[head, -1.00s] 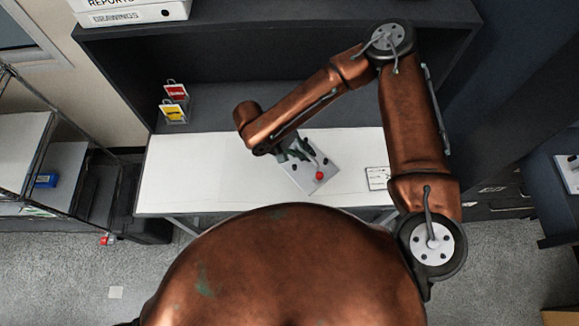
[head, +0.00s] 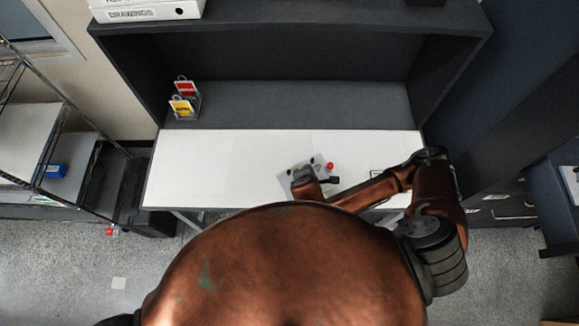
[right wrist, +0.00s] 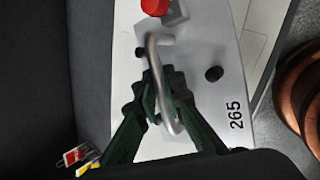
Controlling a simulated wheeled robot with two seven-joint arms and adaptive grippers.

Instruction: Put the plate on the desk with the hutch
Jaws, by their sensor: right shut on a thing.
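The plate (right wrist: 200,60) is light grey, with black knobs, a red knob, a bent metal handle and the number 265. In the right wrist view my right gripper (right wrist: 160,88) is shut on the handle. In the head view the plate (head: 289,173) is partly hidden by my right wrist, and is over the white top of the desk with the hutch (head: 195,170), near its front edge. I cannot tell if it touches the desktop. My left gripper is not in view.
A holder with red and yellow cards (head: 184,100) stands at the left under the hutch. Binders (head: 148,12) lie on top of the hutch. A wire shelf (head: 45,140) stands to the left. The left part of the desktop is clear.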

